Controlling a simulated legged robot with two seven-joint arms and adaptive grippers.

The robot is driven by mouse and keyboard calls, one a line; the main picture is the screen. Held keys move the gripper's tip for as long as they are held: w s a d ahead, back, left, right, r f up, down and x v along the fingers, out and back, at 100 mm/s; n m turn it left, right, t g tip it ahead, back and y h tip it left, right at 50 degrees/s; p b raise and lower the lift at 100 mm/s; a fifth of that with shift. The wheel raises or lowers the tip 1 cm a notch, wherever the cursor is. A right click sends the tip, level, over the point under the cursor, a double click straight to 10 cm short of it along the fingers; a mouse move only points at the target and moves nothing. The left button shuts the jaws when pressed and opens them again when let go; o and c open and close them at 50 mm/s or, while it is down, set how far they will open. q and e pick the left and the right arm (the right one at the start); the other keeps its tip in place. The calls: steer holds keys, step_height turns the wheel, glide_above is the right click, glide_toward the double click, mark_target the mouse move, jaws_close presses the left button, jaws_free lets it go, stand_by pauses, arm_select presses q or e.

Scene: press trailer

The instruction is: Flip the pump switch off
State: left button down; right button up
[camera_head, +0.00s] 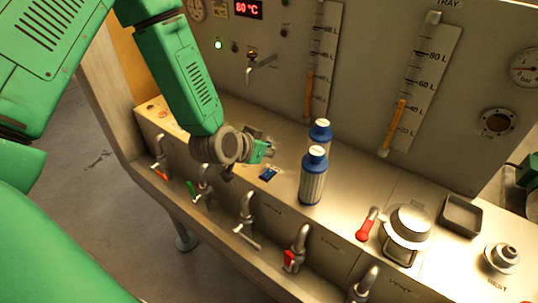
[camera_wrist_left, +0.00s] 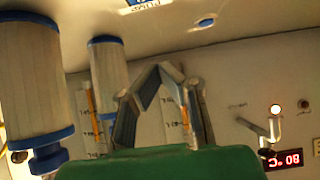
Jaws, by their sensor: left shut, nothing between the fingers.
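My left gripper (camera_head: 268,148) is above the steel counter, left of two blue-and-white filter cartridges. In the left wrist view its fingertips (camera_wrist_left: 165,68) meet, with nothing between them. A small blue plate (camera_head: 269,173) lies on the counter just below the gripper. In the wrist view a blue piece (camera_wrist_left: 145,2) with upside-down lettering is cut by the top edge. I cannot tell which part is the pump switch.
The front cartridge (camera_head: 313,178) and rear cartridge (camera_head: 320,133) stand close to the right of the gripper. A red-handled lever (camera_head: 367,225), a round-lidded pot (camera_head: 408,224) and a dark tray (camera_head: 461,214) are further right. Several taps line the counter front.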

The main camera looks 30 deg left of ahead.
arm_select(q)
steer(key=w+r+v, duration=0.1)
steer(key=v, duration=0.6)
steer(key=shift+s+r, duration=0.3)
steer(key=s+d+f+g+b, duration=0.1)
steer(key=s+f+b, duration=0.2)
steer(key=f, duration=0.5)
steer(key=s+f+g+b, duration=0.2)
steer(key=s+f, duration=0.3)
steer(key=f, duration=0.3)
steer(key=s+d+f+g+b, duration=0.1)
steer(key=s+f+b, duration=0.3)
steer(key=f, duration=0.4)
steer(key=shift+d+g, duration=0.3)
steer(key=shift+g, duration=0.4)
steer(key=s+d+f+g+y+b, duration=0.1)
steer(key=s+f+g+b, duration=0.3)
steer(key=s+f, duration=0.9)
steer(key=shift+s+d+f+b, duration=0.15)
steer(key=shift+s+f+b, duration=0.35)
steer(key=shift+b, duration=0.6)
steer(key=shift+s+r, duration=0.1)
steer(key=shift+r, duration=0.05)
